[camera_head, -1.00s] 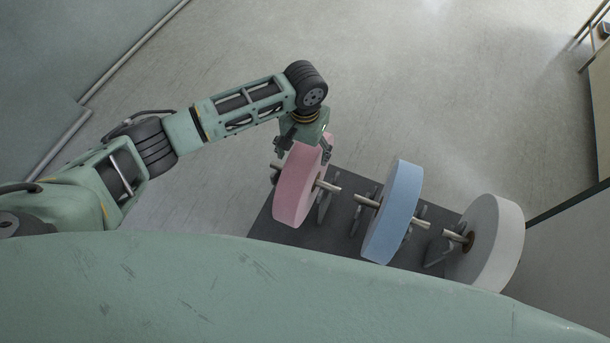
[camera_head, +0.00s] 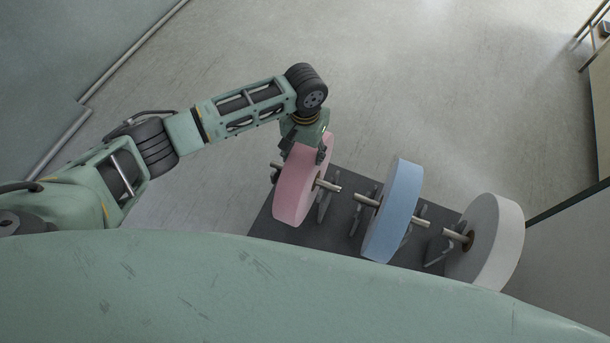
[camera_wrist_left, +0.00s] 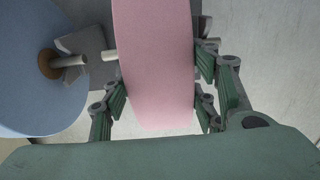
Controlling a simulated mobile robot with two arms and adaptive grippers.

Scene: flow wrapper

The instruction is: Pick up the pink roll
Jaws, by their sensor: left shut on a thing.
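The pink roll (camera_head: 296,196) sits upright on a metal spindle at the left end of the dark rack. My left gripper (camera_head: 302,157) is over its top edge, with fingers on both flat sides. In the left wrist view the pink roll (camera_wrist_left: 156,70) fills the space between the green fingers of the gripper (camera_wrist_left: 160,88), which is shut on it. The gripper hides part of the roll's upper edge in the head view. My right gripper is not in view.
A blue roll (camera_head: 393,212) and a white roll (camera_head: 493,243) stand on spindles to the right on the same dark rack (camera_head: 343,240). The blue roll also shows in the left wrist view (camera_wrist_left: 35,95). Open floor lies behind the rack.

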